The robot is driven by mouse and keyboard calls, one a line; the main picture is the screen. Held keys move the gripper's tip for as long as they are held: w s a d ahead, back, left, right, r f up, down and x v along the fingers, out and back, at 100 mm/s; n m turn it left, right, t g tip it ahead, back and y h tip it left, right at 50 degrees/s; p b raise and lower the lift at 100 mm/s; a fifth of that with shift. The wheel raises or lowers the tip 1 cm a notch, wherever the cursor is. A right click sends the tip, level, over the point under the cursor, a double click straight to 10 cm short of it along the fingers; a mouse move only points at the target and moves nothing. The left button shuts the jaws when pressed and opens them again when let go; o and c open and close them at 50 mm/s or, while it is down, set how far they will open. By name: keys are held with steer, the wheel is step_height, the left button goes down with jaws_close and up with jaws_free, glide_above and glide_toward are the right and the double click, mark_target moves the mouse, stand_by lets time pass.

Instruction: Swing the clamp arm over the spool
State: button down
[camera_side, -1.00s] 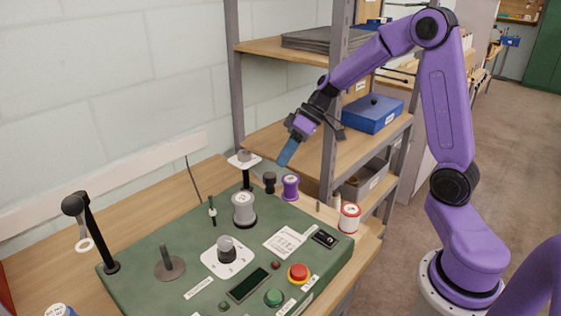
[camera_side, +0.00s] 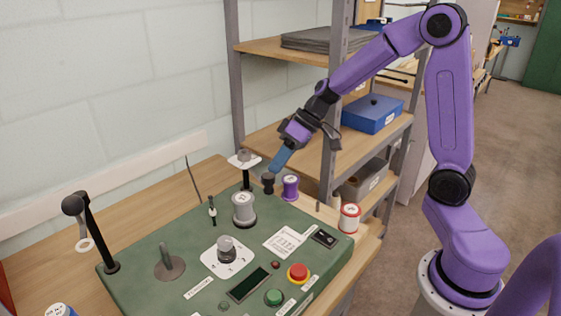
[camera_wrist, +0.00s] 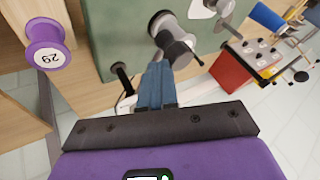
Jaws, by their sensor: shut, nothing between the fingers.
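The grey spool (camera_side: 243,208) stands upright on the green panel, and in the wrist view (camera_wrist: 172,38) it lies beyond my fingers. The clamp arm's bar is hard to make out, and I see none across the spool top. My gripper (camera_side: 274,170) is shut and empty, its blue fingertips close above the knob; I cannot tell whether they touch. The shut fingers fill the middle of the wrist view (camera_wrist: 158,72).
A purple spool (camera_side: 290,187) stands right of the knob. A black post with a white top (camera_side: 245,160) stands behind the grey spool. A red-and-white spool (camera_side: 349,218) is at the panel's right edge. Shelving (camera_side: 337,120) rises behind my gripper.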

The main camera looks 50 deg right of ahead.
mark_target(264, 174)
steer(key=a+m+t, duration=0.1)
steer(key=a+m, duration=0.1)
steer(key=a, duration=0.1)
steer(key=shift+w+a+h, duration=0.1)
steer(key=shift+h, duration=0.2)
steer(key=shift+w+a+m+t+h, duration=0.2)
steer(key=shift+a+m+t+h, duration=0.1)
steer(key=shift+a+m+t, duration=0.4)
steer(key=shift+w+a, duration=0.35)
steer(key=shift+a, duration=0.15)
steer(key=shift+a, duration=0.1)
